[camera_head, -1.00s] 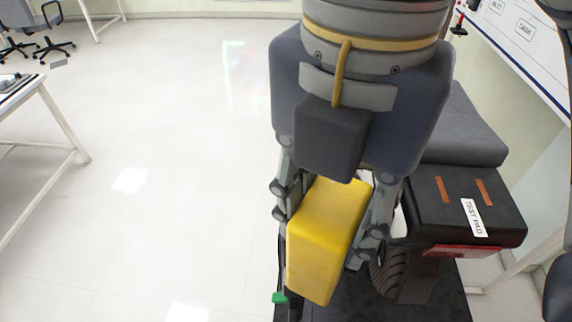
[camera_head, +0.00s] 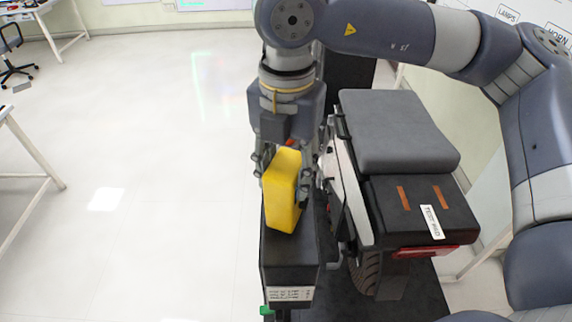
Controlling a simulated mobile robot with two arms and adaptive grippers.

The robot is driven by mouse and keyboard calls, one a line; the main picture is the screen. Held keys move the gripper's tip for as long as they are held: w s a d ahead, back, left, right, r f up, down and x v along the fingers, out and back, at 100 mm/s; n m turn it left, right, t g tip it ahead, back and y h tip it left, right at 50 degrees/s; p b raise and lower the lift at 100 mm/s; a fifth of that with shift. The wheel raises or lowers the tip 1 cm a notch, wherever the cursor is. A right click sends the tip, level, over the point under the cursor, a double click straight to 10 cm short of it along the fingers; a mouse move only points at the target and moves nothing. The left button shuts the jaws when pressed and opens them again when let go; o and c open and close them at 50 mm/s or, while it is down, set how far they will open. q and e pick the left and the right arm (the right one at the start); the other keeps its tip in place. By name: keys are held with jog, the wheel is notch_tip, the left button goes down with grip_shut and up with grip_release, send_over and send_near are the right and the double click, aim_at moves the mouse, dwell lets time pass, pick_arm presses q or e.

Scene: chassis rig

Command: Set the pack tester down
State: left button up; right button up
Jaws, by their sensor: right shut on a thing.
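The pack tester, a yellow box-shaped block (camera_head: 284,195), is held between the fingers of my right gripper (camera_head: 284,165). The gripper points down and is shut on it. The yellow block stands over a black box (camera_head: 291,250) with a white printed label on its front. I cannot tell whether the block touches the black box's top. The test pad, a black block labelled TEST PAD (camera_head: 420,212) with two copper strips, is to the right, apart from the yellow block. My left gripper is not in view.
A grey seat cushion (camera_head: 393,132) lies behind the test pad, with a wheel (camera_head: 364,277) below. A red light strip (camera_head: 425,252) is under the pad. A small green part (camera_head: 266,310) is at the bottom. The pale floor on the left is open, with white tables at its edge.

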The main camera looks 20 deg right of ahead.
jog(key=shift+w+f, duration=0.1)
jog(key=shift+f, duration=0.55)
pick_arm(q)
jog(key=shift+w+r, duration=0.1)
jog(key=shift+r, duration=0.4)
pick_arm(e)
jog(key=shift+f, duration=0.2)
jog(key=o, duration=1.3)
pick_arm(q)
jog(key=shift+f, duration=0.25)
pick_arm(e)
jog(key=shift+o, duration=0.2)
